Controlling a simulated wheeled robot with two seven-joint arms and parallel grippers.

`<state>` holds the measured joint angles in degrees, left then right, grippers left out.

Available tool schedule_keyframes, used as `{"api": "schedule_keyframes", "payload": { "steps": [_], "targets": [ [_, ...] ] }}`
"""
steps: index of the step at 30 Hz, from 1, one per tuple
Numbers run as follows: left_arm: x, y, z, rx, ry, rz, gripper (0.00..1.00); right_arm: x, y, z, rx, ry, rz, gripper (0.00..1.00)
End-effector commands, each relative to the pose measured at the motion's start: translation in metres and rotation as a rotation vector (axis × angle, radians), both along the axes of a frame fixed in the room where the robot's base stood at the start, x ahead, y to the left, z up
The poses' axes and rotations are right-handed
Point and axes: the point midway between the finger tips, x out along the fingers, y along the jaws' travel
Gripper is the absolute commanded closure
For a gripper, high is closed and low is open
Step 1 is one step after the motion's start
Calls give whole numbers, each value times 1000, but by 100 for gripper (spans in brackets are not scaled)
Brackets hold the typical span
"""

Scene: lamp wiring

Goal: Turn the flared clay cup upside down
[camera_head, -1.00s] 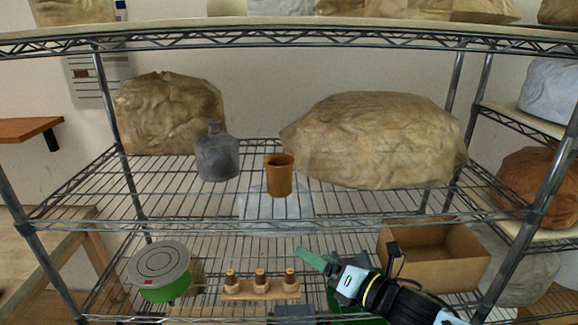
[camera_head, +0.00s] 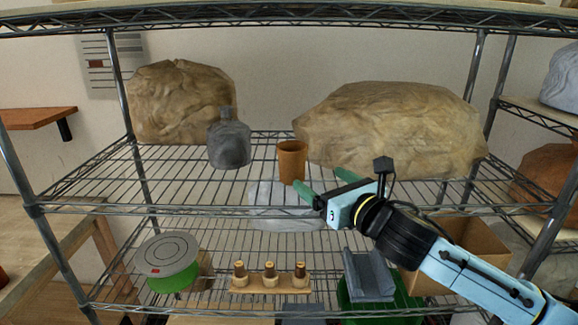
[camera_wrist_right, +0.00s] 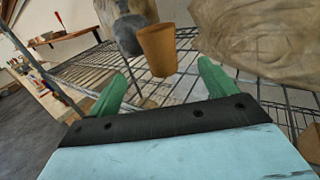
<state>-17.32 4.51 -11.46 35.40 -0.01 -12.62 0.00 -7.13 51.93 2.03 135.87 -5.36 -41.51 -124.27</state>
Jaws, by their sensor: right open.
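The flared clay cup (camera_head: 292,161) is orange-brown and stands upright on the middle wire shelf (camera_head: 180,186), its wider rim up. It also shows in the right wrist view (camera_wrist_right: 157,50), ahead of and between the green fingers. My right gripper (camera_head: 322,184) is open and empty. Its green fingertips are near the shelf's front, just in front of the cup and slightly to its right, apart from it. In the right wrist view the open fingers (camera_wrist_right: 160,90) spread to either side below the cup. My left gripper is not in view.
A grey bottle (camera_head: 229,145) stands left of the cup. A large wrapped bundle (camera_head: 390,130) is close on the right, and another (camera_head: 180,103) is at the back left. The lower shelf holds a green-sided round tin (camera_head: 168,262), a wooden peg stand (camera_head: 268,282) and a cardboard box (camera_head: 470,245).

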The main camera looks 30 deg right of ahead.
Motion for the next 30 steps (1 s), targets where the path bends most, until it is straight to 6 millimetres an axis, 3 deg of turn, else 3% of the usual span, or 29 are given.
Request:
{"api": "schedule_keyframes", "payload": {
  "steps": [9,17,24,30],
  "targets": [
    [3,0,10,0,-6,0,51,43,0,1,5,-2,1,16],
    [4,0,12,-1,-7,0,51,58,1,0,5,0,1,16],
    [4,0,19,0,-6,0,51,92,1,1,7,0,1,16],
    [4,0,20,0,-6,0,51,105,2,0,3,0,3,16]
  ]
}}
